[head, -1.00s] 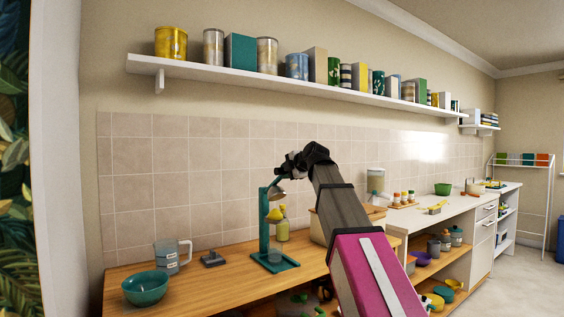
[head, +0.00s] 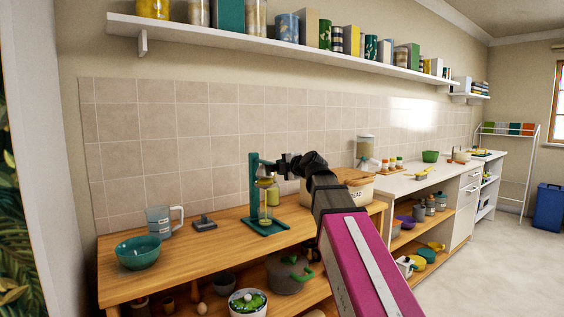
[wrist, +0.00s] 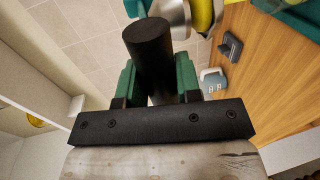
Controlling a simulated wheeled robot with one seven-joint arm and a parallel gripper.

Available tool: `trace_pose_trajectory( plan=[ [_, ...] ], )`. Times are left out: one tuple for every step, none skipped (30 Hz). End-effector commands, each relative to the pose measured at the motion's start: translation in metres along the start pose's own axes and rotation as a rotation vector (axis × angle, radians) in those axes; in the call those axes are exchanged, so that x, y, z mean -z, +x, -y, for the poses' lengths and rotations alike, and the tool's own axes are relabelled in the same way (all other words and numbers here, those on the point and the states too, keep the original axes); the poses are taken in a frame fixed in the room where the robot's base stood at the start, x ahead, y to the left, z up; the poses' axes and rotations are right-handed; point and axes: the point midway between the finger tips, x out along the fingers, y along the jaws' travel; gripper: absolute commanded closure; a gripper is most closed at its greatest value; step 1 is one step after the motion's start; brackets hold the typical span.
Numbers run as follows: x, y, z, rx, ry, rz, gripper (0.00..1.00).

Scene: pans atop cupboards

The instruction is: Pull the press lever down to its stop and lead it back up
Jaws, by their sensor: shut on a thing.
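The press is a teal stand with an upright post (head: 253,178) and a flat base (head: 265,227) on the wooden counter. A clear glass (head: 265,212) stands on its base. My gripper (head: 284,163) is beside the post near its top, on the right. In the wrist view, my gripper (wrist: 157,82) is shut on the black cylindrical lever handle (wrist: 150,42), between its teal fingers. The press's silver cup (wrist: 172,16) and a yellow part (wrist: 204,14) show just beyond the handle. The lever's joint is hidden in the head view.
A dark block (head: 204,224), a grey-blue mug (head: 160,220) and a teal bowl (head: 139,252) stand left of the press. A bread bin (head: 345,187) stands to the right, close behind my arm. A wall shelf (head: 280,46) with canisters runs above.

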Motion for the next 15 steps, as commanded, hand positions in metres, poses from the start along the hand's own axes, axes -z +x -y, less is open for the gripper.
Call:
trace_pose_trajectory(
  plan=[
    [0.0001, 0.0003, 0.0027, 0.002, 0.000, -0.001, 1.00],
    [0.0002, 0.0005, 0.0035, 0.002, -0.001, -0.001, 1.00],
    [0.0002, 0.0007, 0.0043, 0.002, -0.001, -0.001, 1.00],
    [0.0002, 0.0009, 0.0049, 0.003, -0.001, -0.001, 1.00],
    [0.0002, 0.0010, 0.0054, 0.003, -0.001, -0.001, 1.00],
    [0.0002, 0.0011, 0.0060, 0.003, -0.001, -0.001, 1.00],
    [0.0002, 0.0011, 0.0063, 0.004, -0.001, -0.001, 1.00],
    [0.0003, 0.0012, 0.0066, 0.004, -0.002, -0.001, 1.00],
    [0.0003, 0.0012, 0.0069, 0.005, -0.002, -0.001, 1.00],
    [0.0003, 0.0012, 0.0071, 0.006, -0.002, -0.002, 1.00],
    [0.0004, 0.0011, 0.0073, 0.006, -0.002, -0.002, 1.00],
    [0.0004, 0.0011, 0.0076, 0.007, -0.002, -0.002, 1.00],
    [0.0004, 0.0012, 0.0078, 0.008, -0.002, -0.002, 1.00],
    [0.0005, 0.0011, 0.0080, 0.008, -0.002, -0.002, 1.00],
    [0.0005, 0.0011, 0.0083, 0.009, -0.003, -0.002, 1.00]
  ],
)
